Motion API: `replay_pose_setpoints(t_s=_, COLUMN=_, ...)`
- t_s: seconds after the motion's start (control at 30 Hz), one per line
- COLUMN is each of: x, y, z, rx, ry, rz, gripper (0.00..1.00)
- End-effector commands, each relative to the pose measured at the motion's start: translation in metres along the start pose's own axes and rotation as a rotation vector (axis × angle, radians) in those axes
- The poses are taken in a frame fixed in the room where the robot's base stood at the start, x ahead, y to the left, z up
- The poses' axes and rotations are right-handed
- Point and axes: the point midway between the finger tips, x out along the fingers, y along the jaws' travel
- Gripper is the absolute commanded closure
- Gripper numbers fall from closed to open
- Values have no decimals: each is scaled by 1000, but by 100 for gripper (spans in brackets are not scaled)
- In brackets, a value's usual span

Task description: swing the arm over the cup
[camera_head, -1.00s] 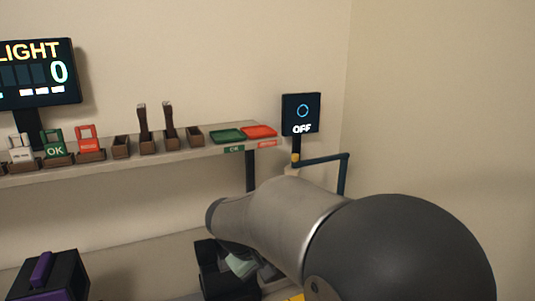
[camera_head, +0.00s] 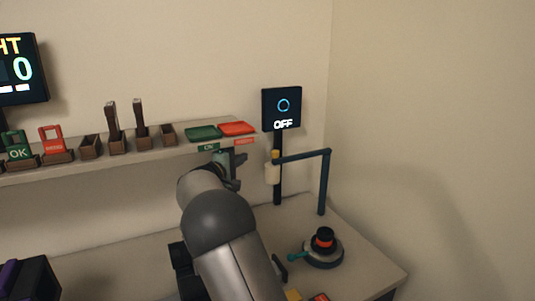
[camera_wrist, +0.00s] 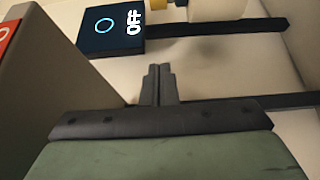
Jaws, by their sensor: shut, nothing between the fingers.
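The swing arm (camera_head: 303,156) is a dark blue bar on an upright post at the bench's right back. A pale cylinder (camera_head: 272,174) with a yellow top hangs at its left end, beside the sign's post. What looks like the cup is a round dark base (camera_head: 323,256) with a teal handle, further forward on the bench; a black and red piece (camera_head: 323,239) sits on it. The swing arm's free end is not over it. My gripper (camera_head: 238,171) is shut and empty, left of the pale cylinder and apart from it. Its closed fingertips (camera_wrist: 160,72) show in the wrist view.
A sign reading OFF (camera_head: 282,108) stands behind the swing arm; it also shows in the wrist view (camera_wrist: 110,28). A shelf with a green tray (camera_head: 203,133), a red tray (camera_head: 238,129) and several brown holders runs left. The bench's right front corner is clear.

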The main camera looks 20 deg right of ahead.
Motion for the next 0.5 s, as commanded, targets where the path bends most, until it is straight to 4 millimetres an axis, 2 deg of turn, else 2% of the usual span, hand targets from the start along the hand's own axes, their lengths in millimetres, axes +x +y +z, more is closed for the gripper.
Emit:
replay_pose_setpoints(t_s=0.27, x=8, y=1, z=1, rx=-1, ry=-2, rz=-2, gripper=100)
replay_pose_setpoints(t_s=0.5, x=48, y=2, z=2, rx=-2, ry=-4, rz=-2, gripper=100)
